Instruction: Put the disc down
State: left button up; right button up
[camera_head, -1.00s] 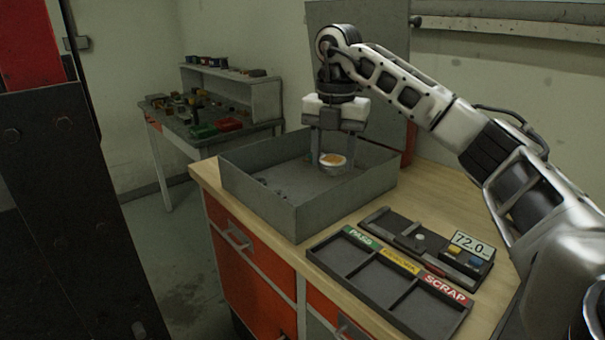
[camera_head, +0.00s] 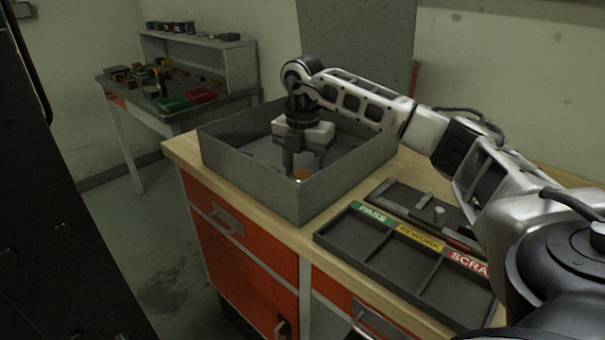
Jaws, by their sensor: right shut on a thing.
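The gripper points down inside the grey open-topped box (camera_head: 262,192) on the workbench. The box's near wall hides the lower part of the disc and the fingertips, so I cannot tell whether the disc touches the box floor. My left gripper is not in view.
A tray (camera_head: 352,240) marked PASS, REWORK and SCRAP lies right of the box, its visible compartments empty. A dark gauge fixture (camera_head: 402,203) lies behind it. A cluttered side table (camera_head: 118,82) stands at the back left. A dark post fills the left edge.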

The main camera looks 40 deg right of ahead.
aim_at(302, 174)
jog(key=shift+f, duration=0.85)
jog(key=shift+f, duration=0.15)
jog(key=o, duration=1.2)
notch_tip(302, 174, up, 12)
jog(key=shift+r, duration=0.1)
jog(key=shift+w, duration=0.1)
